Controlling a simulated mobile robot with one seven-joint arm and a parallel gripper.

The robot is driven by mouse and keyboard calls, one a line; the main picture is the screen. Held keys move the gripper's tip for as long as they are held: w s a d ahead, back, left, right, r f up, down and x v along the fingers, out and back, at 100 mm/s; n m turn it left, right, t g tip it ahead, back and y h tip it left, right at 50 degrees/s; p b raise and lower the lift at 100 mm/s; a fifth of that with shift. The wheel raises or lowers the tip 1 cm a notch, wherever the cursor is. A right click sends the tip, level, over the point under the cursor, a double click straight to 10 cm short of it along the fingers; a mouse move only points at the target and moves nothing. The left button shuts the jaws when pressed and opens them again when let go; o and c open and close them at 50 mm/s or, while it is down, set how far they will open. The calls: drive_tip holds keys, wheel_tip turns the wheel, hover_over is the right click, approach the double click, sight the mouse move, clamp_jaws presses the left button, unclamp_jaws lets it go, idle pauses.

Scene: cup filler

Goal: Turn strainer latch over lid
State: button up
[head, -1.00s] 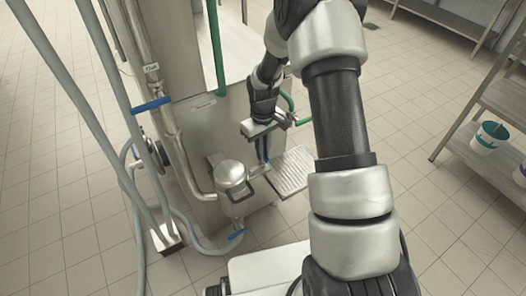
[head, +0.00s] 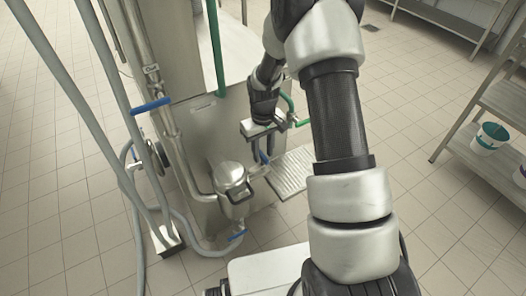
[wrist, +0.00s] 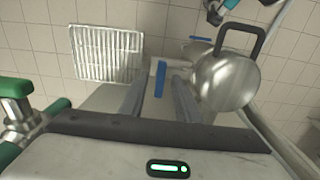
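The strainer (head: 226,203) is a metal pot with a round steel lid (head: 230,174) at the lower middle of the head view. Its latch (head: 248,197) is a dark loop at the lid's front right edge. In the wrist view the lid (wrist: 226,82) is right of my fingers, and the latch (wrist: 262,38) is a black loop standing out past its upper rim. My gripper (wrist: 158,74) is open, its two dark fingers apart. It does not touch the latch.
A blue handle (wrist: 160,78) shows between my fingers in the wrist view; I cannot tell its depth. A slotted metal tray (head: 290,174) is right of the strainer. Pipes with a blue handle (head: 150,106) stand left. A shelf (head: 480,155) with buckets is far right.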

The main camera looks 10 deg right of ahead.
drive_tip(key=shift+r, duration=0.1)
wheel_tip(320, 180, up, 17)
drive_tip(key=p, duration=0.2)
idle(0.4)
drive_tip(key=shift+r, duration=0.2)
wheel_tip(320, 180, up, 7)
drive_tip(key=t, duration=0.1)
hover_over(263, 155)
drive_tip(key=s, duration=0.4)
drive_tip(key=s+r+m+t, duration=0.2)
drive_tip(key=s+r, duration=0.4)
drive_tip(key=s, duration=0.5)
drive_tip(key=s+r+m+t, duration=0.1)
drive_tip(key=s+r+t, duration=0.2)
drive_tip(key=s+r, duration=0.5)
wheel_tip(263, 155, up, 10)
drive_tip(key=s+p, duration=0.2)
drive_tip(key=p, duration=1.1)
drive_tip(key=shift+r, duration=0.25)
